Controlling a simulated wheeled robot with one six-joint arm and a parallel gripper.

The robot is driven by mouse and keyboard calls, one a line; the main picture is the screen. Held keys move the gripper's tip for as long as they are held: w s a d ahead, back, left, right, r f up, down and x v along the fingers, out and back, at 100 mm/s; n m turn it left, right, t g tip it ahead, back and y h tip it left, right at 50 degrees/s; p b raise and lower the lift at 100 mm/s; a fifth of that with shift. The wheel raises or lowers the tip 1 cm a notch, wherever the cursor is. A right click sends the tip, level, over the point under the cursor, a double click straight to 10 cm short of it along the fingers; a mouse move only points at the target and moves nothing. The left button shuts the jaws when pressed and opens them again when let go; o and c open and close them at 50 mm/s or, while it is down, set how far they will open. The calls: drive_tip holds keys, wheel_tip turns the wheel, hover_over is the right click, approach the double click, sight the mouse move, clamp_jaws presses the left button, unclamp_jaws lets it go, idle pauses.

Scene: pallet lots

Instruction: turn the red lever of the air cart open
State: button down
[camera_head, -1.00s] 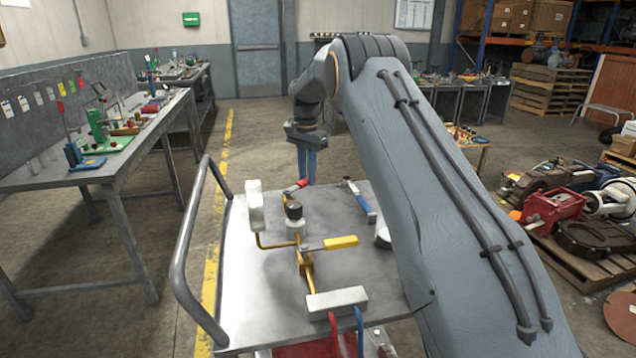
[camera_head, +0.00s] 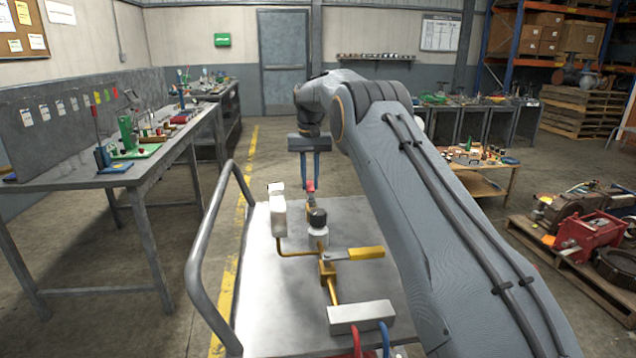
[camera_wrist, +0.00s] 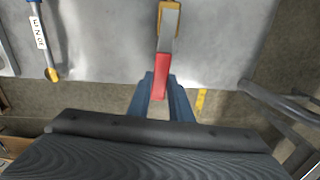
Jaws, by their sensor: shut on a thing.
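The air cart (camera_head: 265,300) stands ahead with its grey metal top. The red lever (camera_head: 310,185) is at the far edge of the top, pointing away from me. In the wrist view the red lever (camera_wrist: 160,84) shows a silver shank, a brass fitting at its base and a red grip at its free end. My gripper (camera_head: 310,188) reaches down from above and is shut on the red grip. In the wrist view my gripper (camera_wrist: 160,95) has one blue finger on each side of the grip. The valve body under the lever is partly hidden.
A yellow lever (camera_head: 366,253), a black-capped fitting (camera_head: 318,222) and a white block (camera_head: 361,316) with hoses stand on the cart top. The cart's tube handle (camera_head: 203,250) rises at left.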

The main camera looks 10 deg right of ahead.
drive_tip(key=shift+a+n, duration=0.4)
drive_tip(key=shift+n, duration=0.1)
drive_tip(key=shift+r, duration=0.1)
drive_tip(key=c, duration=1.6)
unclamp_jaws()
drive_tip(key=shift+a, duration=0.15)
drive_tip(key=shift+r, duration=0.2)
wheel_tip(320, 180, up, 7)
drive_tip(key=shift+r+b, duration=0.15)
drive_tip(key=shift+b, duration=0.35)
